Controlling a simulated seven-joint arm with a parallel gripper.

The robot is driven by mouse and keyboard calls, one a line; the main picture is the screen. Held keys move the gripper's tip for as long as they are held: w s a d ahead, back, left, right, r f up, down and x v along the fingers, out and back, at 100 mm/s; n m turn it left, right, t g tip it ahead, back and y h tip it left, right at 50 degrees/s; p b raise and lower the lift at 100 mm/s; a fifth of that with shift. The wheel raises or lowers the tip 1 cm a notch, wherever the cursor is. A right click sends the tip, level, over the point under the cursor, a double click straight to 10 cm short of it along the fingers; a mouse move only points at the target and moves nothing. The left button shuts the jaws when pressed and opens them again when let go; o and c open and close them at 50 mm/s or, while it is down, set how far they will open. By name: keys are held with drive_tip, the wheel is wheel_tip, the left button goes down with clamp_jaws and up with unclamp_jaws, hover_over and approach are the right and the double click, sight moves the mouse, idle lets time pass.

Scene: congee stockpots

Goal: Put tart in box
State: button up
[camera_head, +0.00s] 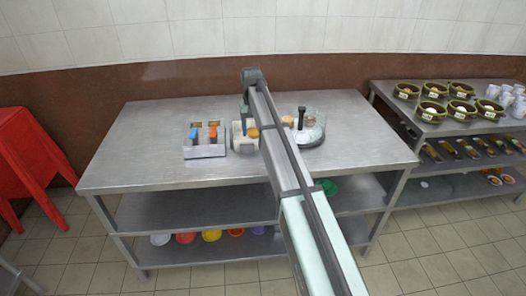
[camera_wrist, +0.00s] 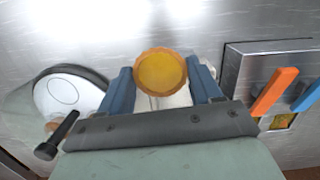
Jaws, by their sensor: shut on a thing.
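The tart (camera_wrist: 160,72), round with an orange-brown crust and yellow filling, sits between the two blue fingers of my gripper (camera_wrist: 162,84) in the wrist view. My gripper is shut on it. In the head view the tart (camera_head: 254,132) shows as a small orange spot beside my arm, over the middle of the table. A pale, whitish box-like thing (camera_head: 238,142) is right by it; my arm and gripper hide part of it. In the wrist view a pale piece (camera_wrist: 177,99) shows behind the tart, mostly hidden. I cannot tell how high the tart is above it.
A metal tray (camera_head: 204,152) with blue- and orange-handled tools stands left of the tart on the steel table (camera_head: 130,165). A round, glassy-looking thing with a dark knob (camera_head: 313,127) stands to the right. The table's left part is clear. Bowls (camera_head: 430,110) stand on the right shelf.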

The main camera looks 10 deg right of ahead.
drive_tip(key=w+a+r+m, duration=0.1)
drive_tip(key=w+r+m, duration=0.1)
drive_tip(key=w, duration=0.4)
drive_tip(key=w+a+r+m, duration=0.1)
drive_tip(key=w+r+m, duration=0.2)
drive_tip(key=w, duration=0.4)
drive_tip(key=shift+w+a+r+y, duration=0.2)
drive_tip(key=shift+w+a+y, duration=0.1)
drive_tip(key=shift+a, duration=0.05)
drive_tip(key=shift+f, duration=4.45)
drive_tip(key=shift+f, duration=0.2)
